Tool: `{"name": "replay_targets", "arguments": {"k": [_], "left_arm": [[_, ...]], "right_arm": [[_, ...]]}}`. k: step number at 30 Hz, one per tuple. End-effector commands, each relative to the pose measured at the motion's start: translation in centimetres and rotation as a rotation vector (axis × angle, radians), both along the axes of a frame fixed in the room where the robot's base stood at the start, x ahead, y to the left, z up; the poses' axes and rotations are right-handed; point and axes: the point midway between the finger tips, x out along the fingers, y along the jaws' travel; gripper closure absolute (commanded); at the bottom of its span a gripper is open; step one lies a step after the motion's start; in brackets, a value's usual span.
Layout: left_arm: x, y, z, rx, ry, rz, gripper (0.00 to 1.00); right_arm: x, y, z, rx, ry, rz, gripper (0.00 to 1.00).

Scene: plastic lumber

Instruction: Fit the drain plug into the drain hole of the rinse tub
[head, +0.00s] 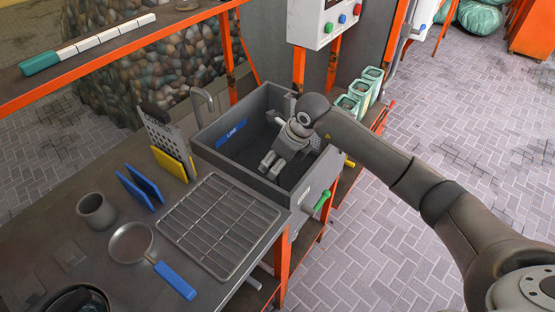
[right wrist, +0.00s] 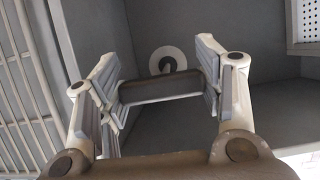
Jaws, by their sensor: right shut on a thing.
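The rinse tub (head: 212,159) is a grey basin set in the bench, with a blue label on its inner wall. My right gripper (head: 266,170) reaches down into it from the right. In the right wrist view my right gripper (right wrist: 161,88) is shut on a dark grey plug-like piece (right wrist: 160,89), which I take for the drain plug. Beyond the piece, a pale ring around a dark opening shows on the tub floor, the drain hole (right wrist: 168,55). The held piece overlaps its lower edge in the picture, and they look apart. My left gripper is not in view.
A wire drying rack (head: 220,225) lies beside the tub. A grey cup (head: 97,209), a blue-handled strainer (head: 132,242), blue boards (head: 140,188) and a perforated grater-like plate (head: 165,133) are on the bench. A tap (head: 203,98) stands at the tub's back corner.

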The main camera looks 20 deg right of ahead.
Motion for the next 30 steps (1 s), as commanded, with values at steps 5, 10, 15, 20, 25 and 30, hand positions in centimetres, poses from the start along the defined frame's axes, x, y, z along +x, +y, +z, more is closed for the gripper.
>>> {"name": "replay_targets", "arguments": {"k": [5,10,15,20,25,30], "left_arm": [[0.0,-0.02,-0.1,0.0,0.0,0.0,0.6],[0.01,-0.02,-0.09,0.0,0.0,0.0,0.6],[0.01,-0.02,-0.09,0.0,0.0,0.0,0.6],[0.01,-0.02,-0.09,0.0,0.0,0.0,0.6],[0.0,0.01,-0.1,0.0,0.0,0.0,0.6],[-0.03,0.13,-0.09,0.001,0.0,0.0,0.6]], "right_arm": [[0.03,0.0,-0.06,0.001,-0.001,0.0,0.8],[0.03,0.0,-0.04,0.001,-0.001,0.0,0.8],[0.03,0.0,-0.05,0.001,-0.001,0.0,0.2],[0.02,0.0,-0.07,0.001,-0.001,0.0,0.14],[-0.01,-0.01,-0.14,-0.001,0.001,0.0,0.14],[-0.17,-0.19,0.7,0.0,-0.002,0.001,0.14]]}}
